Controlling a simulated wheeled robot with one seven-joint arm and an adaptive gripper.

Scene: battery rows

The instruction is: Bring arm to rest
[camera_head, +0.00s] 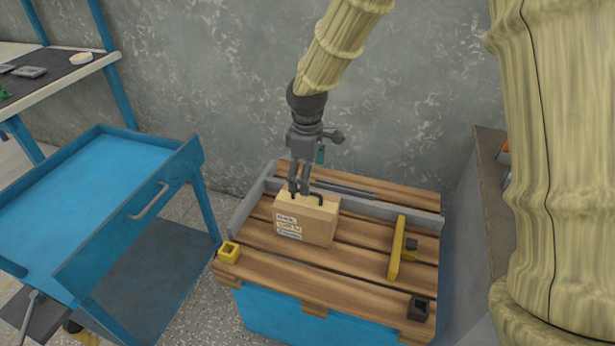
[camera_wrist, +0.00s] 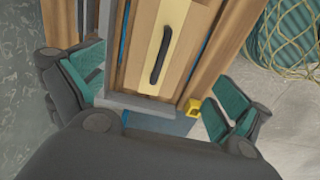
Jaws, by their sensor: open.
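My gripper (camera_head: 299,188) hangs fingers down at the back edge of a tan box (camera_head: 318,222) with a black handle and labels on its front. The box stands upright on a wooden slatted pallet (camera_head: 345,296). In the wrist view my gripper (camera_wrist: 155,90) has its teal-padded fingers spread wide, with nothing clamped between them. The box (camera_wrist: 186,30) and its black handle (camera_wrist: 161,55) show beyond the fingers there. In the head view the fingertips overlap the handle area, so I cannot tell whether they touch it.
Grey rails (camera_head: 385,213) edge the pallet, which carries a yellow bar (camera_head: 396,250), a yellow corner block (camera_head: 229,252) and a black block (camera_head: 418,308). A blue cart (camera_head: 90,190) stands left. A grey wall (camera_head: 220,90) is close behind. A netted teal thing (camera_wrist: 285,35) shows at right.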

